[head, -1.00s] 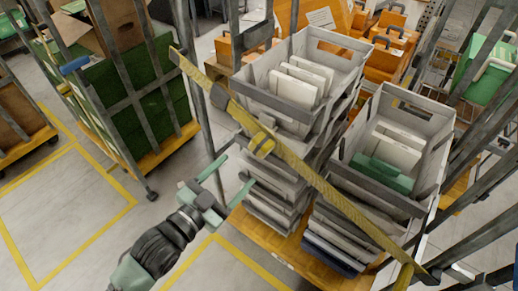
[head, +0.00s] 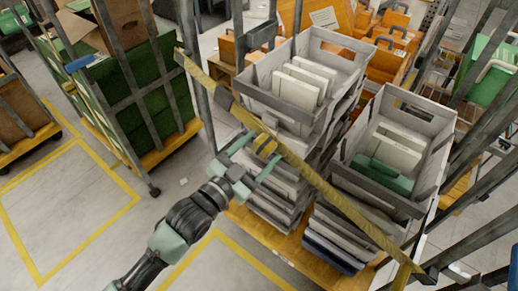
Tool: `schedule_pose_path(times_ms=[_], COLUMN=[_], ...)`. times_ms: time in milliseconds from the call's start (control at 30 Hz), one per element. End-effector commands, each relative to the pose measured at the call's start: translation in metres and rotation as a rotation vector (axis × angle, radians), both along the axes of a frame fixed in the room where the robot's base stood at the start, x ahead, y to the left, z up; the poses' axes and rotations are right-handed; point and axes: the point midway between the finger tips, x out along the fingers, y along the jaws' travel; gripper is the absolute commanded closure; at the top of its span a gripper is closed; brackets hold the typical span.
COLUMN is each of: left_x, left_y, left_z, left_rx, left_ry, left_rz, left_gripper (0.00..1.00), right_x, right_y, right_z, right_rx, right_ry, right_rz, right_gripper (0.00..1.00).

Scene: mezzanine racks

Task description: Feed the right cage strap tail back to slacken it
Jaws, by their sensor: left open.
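A yellow strap (head: 318,183) runs slantwise across the front of the right cage, from the upper left post to the lower right. A dark grey buckle (head: 223,97) sits on its upper part. A thicker yellow bundle (head: 266,145), perhaps the rolled strap tail, sits lower on the strap. A short yellow end also hangs at the lower right (head: 404,274). My left gripper (head: 254,156) is open, its two green fingers pointing up and right, close to the bundle. I cannot tell whether they touch it. My right gripper is not in view.
Grey totes (head: 300,90) and another stack (head: 395,140) with white and green items stand behind the strap on an orange cage base (head: 290,252). A green-sided cage (head: 150,95) stands to the left. Clear floor with yellow lines (head: 75,215) lies at the lower left.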

Motion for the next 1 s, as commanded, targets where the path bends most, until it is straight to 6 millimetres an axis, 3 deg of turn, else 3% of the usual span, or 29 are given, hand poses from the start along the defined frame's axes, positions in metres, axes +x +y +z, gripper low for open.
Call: schedule_pose_path(times_ms=[33, 267, 467, 800, 1000], left_x=[0.0, 0.0, 0.001, 0.038, 0.043], left_y=[0.0, 0.0, 0.002, 0.052, 0.059], left_z=[0.0, 0.0, 0.001, 0.028, 0.031], left_rx=[0.0, 0.0, 0.002, 0.005, -0.001], left_ry=[0.0, 0.0, -0.001, -0.01, -0.007], left_rz=[0.0, 0.0, 0.0, 0.004, 0.005], left_gripper=[0.35, 0.99, 1.0, 1.0, 1.0], right_x=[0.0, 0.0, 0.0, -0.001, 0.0], right_y=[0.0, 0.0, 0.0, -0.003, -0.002], right_z=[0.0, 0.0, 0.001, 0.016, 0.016], right_rx=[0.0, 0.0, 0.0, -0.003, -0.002], right_ry=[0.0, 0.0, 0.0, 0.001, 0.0], right_rz=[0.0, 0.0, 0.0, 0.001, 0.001], right_gripper=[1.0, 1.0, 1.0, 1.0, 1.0])
